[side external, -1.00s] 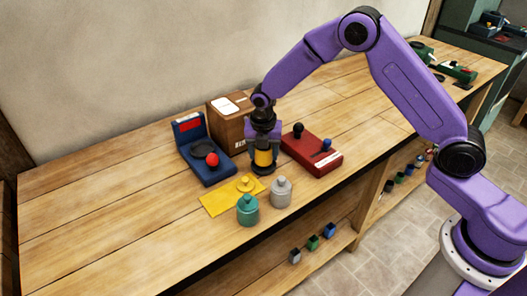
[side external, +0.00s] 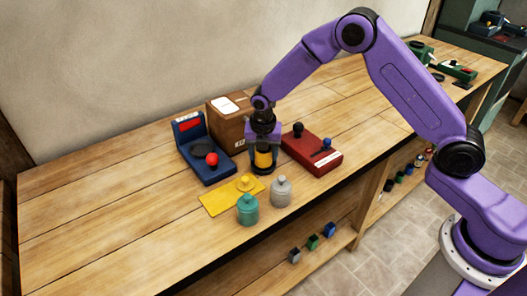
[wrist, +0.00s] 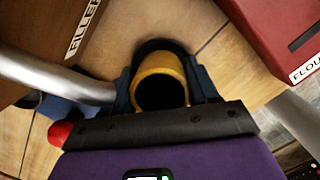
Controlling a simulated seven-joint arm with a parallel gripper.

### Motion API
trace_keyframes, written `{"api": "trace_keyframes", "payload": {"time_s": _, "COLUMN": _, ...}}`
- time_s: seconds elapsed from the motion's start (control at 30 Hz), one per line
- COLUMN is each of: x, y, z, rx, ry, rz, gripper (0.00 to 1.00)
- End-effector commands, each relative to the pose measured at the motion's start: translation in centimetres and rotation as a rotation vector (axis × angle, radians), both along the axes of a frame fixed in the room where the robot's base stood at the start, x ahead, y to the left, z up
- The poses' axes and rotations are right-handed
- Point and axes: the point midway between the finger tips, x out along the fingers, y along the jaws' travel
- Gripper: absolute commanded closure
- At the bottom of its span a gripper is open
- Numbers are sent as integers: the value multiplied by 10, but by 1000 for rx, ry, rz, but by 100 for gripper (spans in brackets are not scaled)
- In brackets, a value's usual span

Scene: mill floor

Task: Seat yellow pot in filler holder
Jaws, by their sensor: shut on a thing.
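My gripper (side external: 263,157) points down and is shut on the yellow pot (side external: 263,160), with a finger on either side. The pot is upright and lidless; the wrist view shows its yellow rim (wrist: 160,63) and dark inside. A dark round piece, apparently the holder (side external: 263,171), shows at the pot's foot. A dark curved edge also shows behind the pot in the wrist view. Whether the pot rests fully in the holder cannot be told. The brown filler box (side external: 229,122), marked FILLER in the wrist view (wrist: 84,28), stands just behind.
A blue device with a red knob (side external: 205,155) stands left of the gripper, a red box with knobs (side external: 312,150) right. In front are a yellow mat (side external: 217,204) with a yellow lid (side external: 245,183), a teal pot (side external: 247,211) and a grey pot (side external: 281,193). The left bench is clear.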

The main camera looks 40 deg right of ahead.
Motion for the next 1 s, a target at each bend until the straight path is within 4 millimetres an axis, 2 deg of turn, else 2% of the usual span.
{"api": "trace_keyframes", "payload": {"time_s": 0.53, "x": 1, "y": 0, "z": -8, "rx": 1, "ry": -2, "rz": 0, "gripper": 95}}
{"api": "trace_keyframes", "payload": {"time_s": 0.57, "x": 1, "y": 0, "z": -8, "rx": 0, "ry": -3, "rz": 0, "gripper": 34}}
{"api": "trace_keyframes", "payload": {"time_s": 0.6, "x": 1, "y": 0, "z": -8, "rx": 0, "ry": -3, "rz": 0, "gripper": 30}}
{"api": "trace_keyframes", "payload": {"time_s": 0.87, "x": 0, "y": 0, "z": -9, "rx": -1, "ry": 1, "rz": 0, "gripper": 30}}
{"api": "trace_keyframes", "payload": {"time_s": 1.0, "x": 0, "y": 1, "z": -3, "rx": 0, "ry": -1, "rz": 0, "gripper": 30}}
